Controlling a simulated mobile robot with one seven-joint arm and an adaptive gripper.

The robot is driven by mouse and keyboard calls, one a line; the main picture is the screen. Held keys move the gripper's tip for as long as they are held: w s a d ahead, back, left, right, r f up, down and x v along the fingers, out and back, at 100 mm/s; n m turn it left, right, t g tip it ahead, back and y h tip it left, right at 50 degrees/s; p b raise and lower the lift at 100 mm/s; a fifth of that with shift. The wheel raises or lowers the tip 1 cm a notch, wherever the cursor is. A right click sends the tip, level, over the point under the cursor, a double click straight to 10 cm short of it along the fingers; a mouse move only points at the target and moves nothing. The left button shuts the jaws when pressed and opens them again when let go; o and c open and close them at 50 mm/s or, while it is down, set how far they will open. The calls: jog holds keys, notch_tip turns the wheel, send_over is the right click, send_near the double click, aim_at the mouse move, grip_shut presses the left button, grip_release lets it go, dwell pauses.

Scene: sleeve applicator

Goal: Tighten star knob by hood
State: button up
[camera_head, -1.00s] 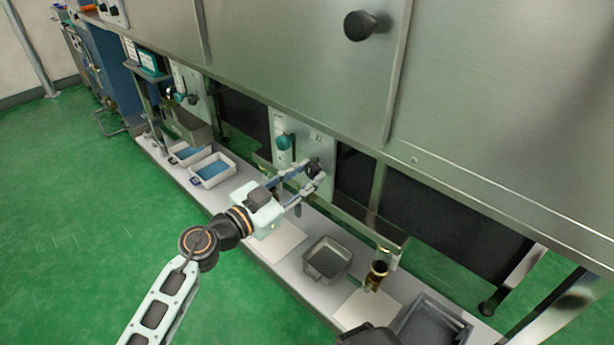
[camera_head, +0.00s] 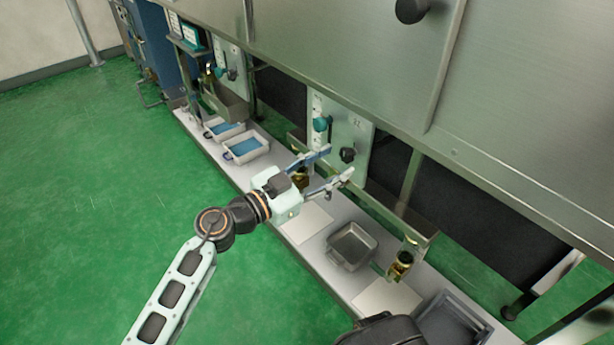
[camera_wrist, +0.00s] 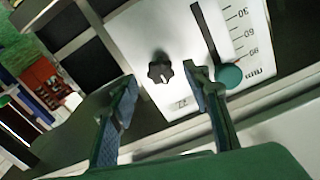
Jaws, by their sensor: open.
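A black star knob (camera_head: 348,155) sits on a pale upright panel (camera_head: 356,130) below the metal hood (camera_head: 330,60). In the wrist view the star knob (camera_wrist: 160,71) shows whole, with its lobes, on the white plate beyond the fingertips. My gripper (camera_head: 337,164) is open and empty, just in front of the knob and slightly below it in the head view. In the wrist view the knob lies between the two spread fingers of my gripper (camera_wrist: 160,85), with no visible contact.
A teal knob (camera_wrist: 229,76) on a slotted scale is close to one finger; it also shows in the head view (camera_head: 320,124). A larger black knob (camera_head: 410,10) is on the hood. Below are a bench with a grey tray (camera_head: 351,246), blue-filled trays (camera_head: 245,147) and a brass fitting (camera_head: 401,263).

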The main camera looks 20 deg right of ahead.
jog(key=v, duration=0.9)
